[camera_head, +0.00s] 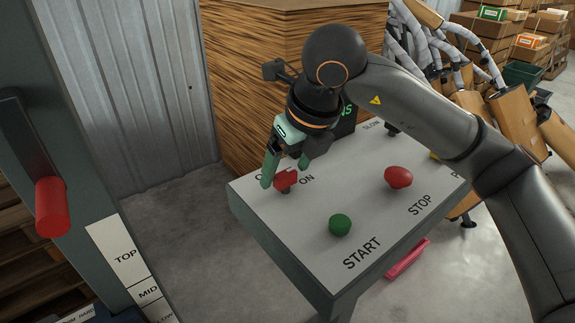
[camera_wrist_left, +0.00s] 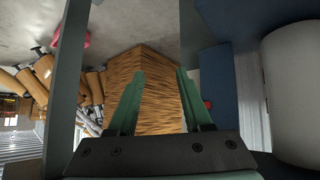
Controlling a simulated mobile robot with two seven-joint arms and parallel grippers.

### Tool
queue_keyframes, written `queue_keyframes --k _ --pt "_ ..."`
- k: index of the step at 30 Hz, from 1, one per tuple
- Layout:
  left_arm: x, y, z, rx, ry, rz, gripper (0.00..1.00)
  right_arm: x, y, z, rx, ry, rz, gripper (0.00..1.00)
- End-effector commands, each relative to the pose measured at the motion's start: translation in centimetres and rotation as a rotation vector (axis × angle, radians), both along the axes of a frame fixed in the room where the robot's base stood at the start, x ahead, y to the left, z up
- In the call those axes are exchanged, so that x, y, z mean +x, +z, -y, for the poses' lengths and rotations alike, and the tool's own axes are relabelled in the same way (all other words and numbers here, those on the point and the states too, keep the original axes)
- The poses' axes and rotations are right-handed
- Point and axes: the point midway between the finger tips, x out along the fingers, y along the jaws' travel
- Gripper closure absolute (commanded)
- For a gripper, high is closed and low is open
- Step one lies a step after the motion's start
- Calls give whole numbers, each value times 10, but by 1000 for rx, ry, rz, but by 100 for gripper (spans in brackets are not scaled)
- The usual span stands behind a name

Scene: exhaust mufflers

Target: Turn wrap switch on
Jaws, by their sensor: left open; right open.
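The red switch (camera_head: 287,179) sits on the grey control panel (camera_head: 290,231), between a mostly hidden label starting with "O" and the "ON" label (camera_head: 307,179). My right gripper (camera_head: 285,172) is open above the panel and points down at the switch. One green finger is on the left of the switch and the other is behind it, to the upper right. I cannot tell whether either finger touches it. My left gripper (camera_wrist_left: 160,76) is open and empty in the left wrist view. It is not in the head view.
A green START button (camera_head: 340,225) and a red STOP button (camera_head: 398,177) stand on the panel near the switch. A large wooden box (camera_head: 252,90) is behind it. A red-handled lever (camera_head: 52,207) stands at the left.

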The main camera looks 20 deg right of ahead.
Motion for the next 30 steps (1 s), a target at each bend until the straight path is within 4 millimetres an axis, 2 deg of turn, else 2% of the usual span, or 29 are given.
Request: queue_keyframes --k 5,12,18,23,30 --pt "0 3 0 -1 -1 0 50 -7 22 3 1 0 5 18" --pt "0 9 1 -3 -1 0 50 -26 72 9 2 0 7 18" --pt "1 12 2 -3 -3 0 50 -39 103 14 1 -1 5 18" --pt "3 15 3 -3 -3 5 50 -44 114 15 1 -1 2 18" --pt "3 14 3 -5 -3 4 50 -45 115 16 0 -1 1 18"
